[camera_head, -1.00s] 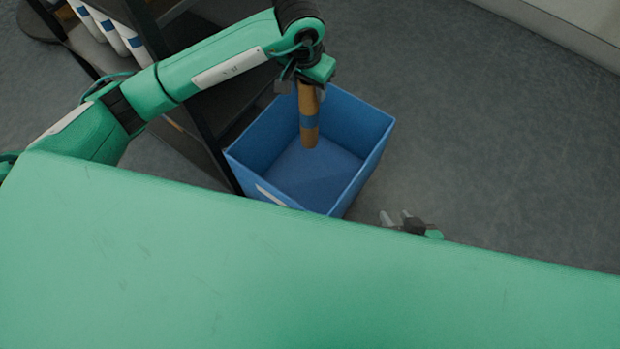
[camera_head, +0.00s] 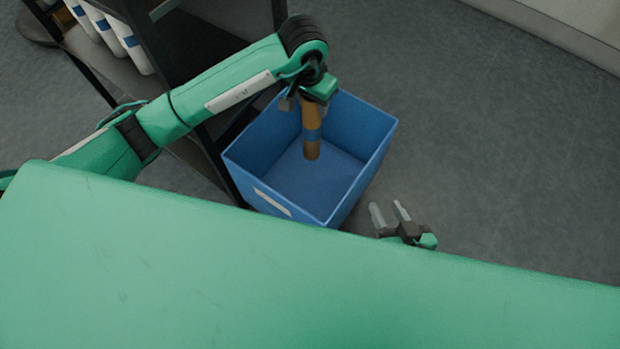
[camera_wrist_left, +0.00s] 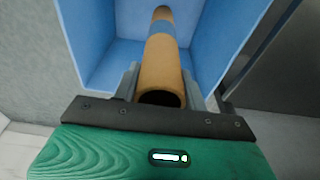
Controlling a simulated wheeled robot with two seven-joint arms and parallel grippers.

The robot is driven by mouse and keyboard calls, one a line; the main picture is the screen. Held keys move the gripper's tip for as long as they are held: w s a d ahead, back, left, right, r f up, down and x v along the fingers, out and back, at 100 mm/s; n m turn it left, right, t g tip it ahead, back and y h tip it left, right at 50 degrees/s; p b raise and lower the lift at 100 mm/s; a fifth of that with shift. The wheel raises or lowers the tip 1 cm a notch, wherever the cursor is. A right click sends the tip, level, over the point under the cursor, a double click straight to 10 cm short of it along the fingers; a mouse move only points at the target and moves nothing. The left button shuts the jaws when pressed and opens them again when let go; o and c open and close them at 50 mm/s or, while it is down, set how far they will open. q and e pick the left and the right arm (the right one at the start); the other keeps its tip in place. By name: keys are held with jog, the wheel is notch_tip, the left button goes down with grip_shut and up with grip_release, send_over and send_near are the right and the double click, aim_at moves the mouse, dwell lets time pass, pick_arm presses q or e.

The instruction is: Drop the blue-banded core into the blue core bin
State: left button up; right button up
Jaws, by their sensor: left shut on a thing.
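The blue-banded core (camera_head: 311,145) is a brown tube with a blue band. My left gripper (camera_head: 308,98) is shut on its upper end, and the core hangs down, nearly upright, over the open blue core bin (camera_head: 372,172). In the left wrist view the core (camera_wrist_left: 161,66) lies between the two fingers of the gripper (camera_wrist_left: 163,88), pointing into the bin (camera_wrist_left: 221,40). I cannot tell whether the core's lower end touches the bin floor. My right gripper (camera_head: 389,213) is open and empty, to the right of the bin near my green body's edge.
A dark shelf rack (camera_head: 185,42) stands left of the bin, close against it, with several white rolls with blue bands (camera_head: 118,42) on it. The grey floor (camera_head: 490,150) to the right is clear. A pale wall base (camera_head: 560,35) runs across the top right.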

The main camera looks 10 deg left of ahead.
pick_arm(q)
jog(key=o, duration=1.4)
jog(key=shift+c, duration=0.2)
jog(key=shift+s+a+r+p, duration=0.1)
jog(key=shift+r+p, duration=0.45)
jog(key=shift+r, duration=0.4)
jog(key=shift+s+r+p, duration=0.1)
jog(key=shift+r+p, duration=0.35)
jog(key=shift+r, duration=0.3)
jog(key=r+p, duration=0.1)
jog(key=r, duration=0.1)
jog(key=r+p, duration=0.1)
jog(key=r, duration=0.1)
jog(key=s+r+p, duration=0.1)
jog(key=r, duration=0.2)
jog(key=shift+a, duration=0.25)
jog(key=shift+s+r+p, duration=0.15)
jog(key=shift+r+p, duration=0.2)
jog(key=shift+r, duration=0.35)
pick_arm(e)
jog(key=s+d+g+h, duration=0.2)
jog(key=d+g, duration=0.1)
jog(key=d, duration=0.2)
jog(key=s+d+r+g+h, duration=0.1)
jog(key=s+d+g+h, duration=0.1)
jog(key=s+d+g, duration=0.1)
jog(key=shift+s+d+m+g, duration=0.35)
jog(key=shift+d+g, duration=0.45)
jog(key=shift+d, duration=0.6)
jog(key=shift+w, duration=0.1)
